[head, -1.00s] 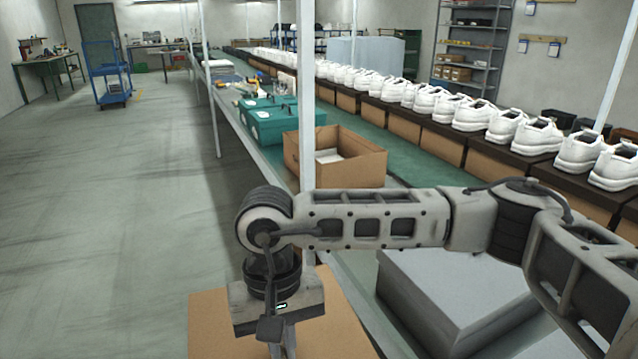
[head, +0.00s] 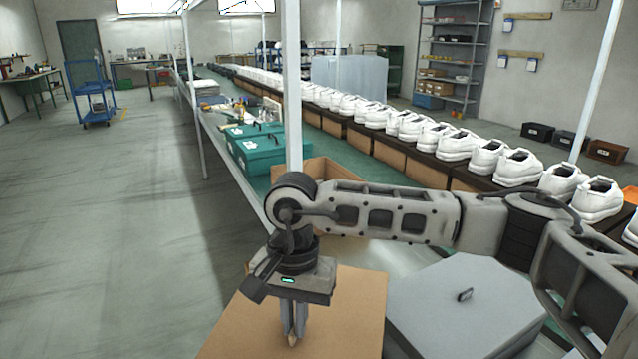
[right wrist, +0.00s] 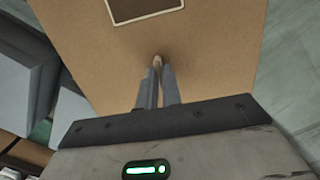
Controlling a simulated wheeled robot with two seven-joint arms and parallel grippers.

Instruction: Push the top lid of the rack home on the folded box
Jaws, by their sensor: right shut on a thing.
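A flat brown cardboard surface (head: 345,320), which looks like the top of the box or its lid, lies at the bottom centre of the head view. It fills much of the right wrist view (right wrist: 215,50), where a dark rectangle with a pale border (right wrist: 145,8) shows on it. My right gripper (head: 292,338) points down over this surface. Its fingers are shut with a small tan piece (right wrist: 157,62) at their tips. I cannot tell whether that piece is part of the lid. Which layer is lid and which is folded box is unclear. My left gripper is not in view.
A grey box with a small handle (head: 465,295) stands just right of the cardboard. White shoes (head: 460,143) line the right.

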